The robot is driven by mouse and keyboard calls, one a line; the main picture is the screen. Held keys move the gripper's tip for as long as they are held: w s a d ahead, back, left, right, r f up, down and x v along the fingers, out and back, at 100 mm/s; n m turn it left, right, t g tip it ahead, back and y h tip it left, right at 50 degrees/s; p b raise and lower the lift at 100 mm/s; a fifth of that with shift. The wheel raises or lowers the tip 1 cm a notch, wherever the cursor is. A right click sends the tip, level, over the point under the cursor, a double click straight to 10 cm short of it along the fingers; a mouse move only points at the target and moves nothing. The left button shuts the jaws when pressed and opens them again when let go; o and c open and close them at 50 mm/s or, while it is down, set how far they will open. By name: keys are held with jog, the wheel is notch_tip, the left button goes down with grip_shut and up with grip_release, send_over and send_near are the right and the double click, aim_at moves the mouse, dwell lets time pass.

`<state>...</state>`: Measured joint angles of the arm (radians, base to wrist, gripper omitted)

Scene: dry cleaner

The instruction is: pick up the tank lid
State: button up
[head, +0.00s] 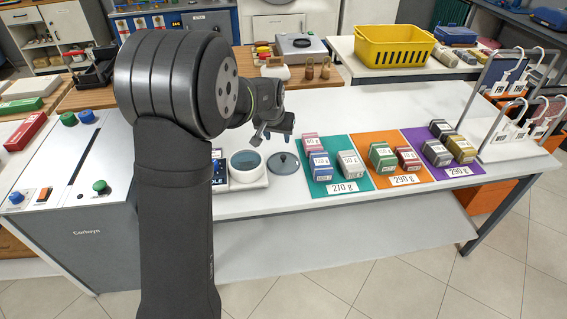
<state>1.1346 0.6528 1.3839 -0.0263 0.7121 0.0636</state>
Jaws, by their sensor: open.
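The tank lid, which looks to be the round grey-blue disc with a small knob (283,163), lies flat on the white table, just right of a white round tank (247,166) with a dark blue-grey inside. The tank stands on a pale base with a dark display at its left, partly hidden by my arm. My gripper (266,140) is open and empty above the table, a little up and left of the lid and apart from it. The finger gap is small in this view.
Right of the lid, teal (322,184), orange (384,146) and purple (447,171) mats hold small labelled blocks. A rack with white tags (503,134) stands at the right end. A yellow basket (394,47) is on a table behind. The white table behind the mats is clear.

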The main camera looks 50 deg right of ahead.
send_over(283, 156)
jog(key=a, duration=0.3)
jog(key=f, duration=0.7)
jog(key=shift+s+d+f, duration=0.15)
jog(key=shift+s+f, duration=0.2)
jog(key=shift+f, duration=0.05)
jog(key=shift+s+x, duration=0.15)
jog(key=shift+x, duration=1.2)
jog(key=shift+s+x, duration=0.1)
jog(key=shift+x, duration=1.2)
jog(key=shift+d, duration=0.15)
grip_shut()
